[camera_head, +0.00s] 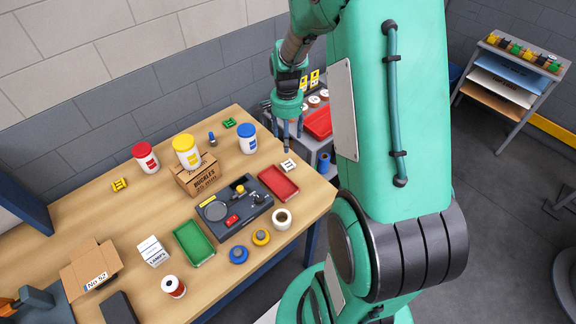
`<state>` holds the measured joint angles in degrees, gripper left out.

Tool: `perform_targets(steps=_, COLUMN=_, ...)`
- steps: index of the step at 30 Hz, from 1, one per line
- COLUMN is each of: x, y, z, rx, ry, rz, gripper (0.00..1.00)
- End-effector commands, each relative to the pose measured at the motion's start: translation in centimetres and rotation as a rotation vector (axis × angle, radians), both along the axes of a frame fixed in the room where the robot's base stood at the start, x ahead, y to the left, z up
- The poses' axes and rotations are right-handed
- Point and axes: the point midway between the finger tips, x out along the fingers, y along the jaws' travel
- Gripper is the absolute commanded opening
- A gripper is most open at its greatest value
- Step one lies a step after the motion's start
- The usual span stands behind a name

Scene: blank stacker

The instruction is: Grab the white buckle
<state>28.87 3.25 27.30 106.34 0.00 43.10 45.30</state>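The white buckle (288,165) lies flat on the wooden table near its right edge, just above the red tray. It is small, with dark gaps in it. My gripper (291,142) hangs from the green arm, pointing down, above and slightly behind the buckle in the picture. Its dark fingers look spread apart, with nothing seen between them. The gripper appears apart from the buckle; the exact height is hard to judge.
Close by are the red tray (279,183), a blue-lidded jar (247,140) and a dark fixture (236,207). A cardboard buckles box (197,177) carries a yellow-lidded jar (187,151). A green buckle (229,123) and yellow buckle (119,185) lie farther off.

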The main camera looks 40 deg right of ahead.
Motion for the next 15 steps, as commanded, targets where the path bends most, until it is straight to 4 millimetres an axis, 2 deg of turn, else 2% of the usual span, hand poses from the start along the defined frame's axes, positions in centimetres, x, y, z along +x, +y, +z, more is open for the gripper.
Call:
perform_targets(steps=8, x=-0.1, y=0.1, z=-1.2, rx=0.001, ry=0.002, rz=0.001, gripper=0.62)
perform_targets(steps=15, x=-0.1, y=0.1, z=-4.7, rx=0.001, ry=0.002, rz=0.001, gripper=0.62)
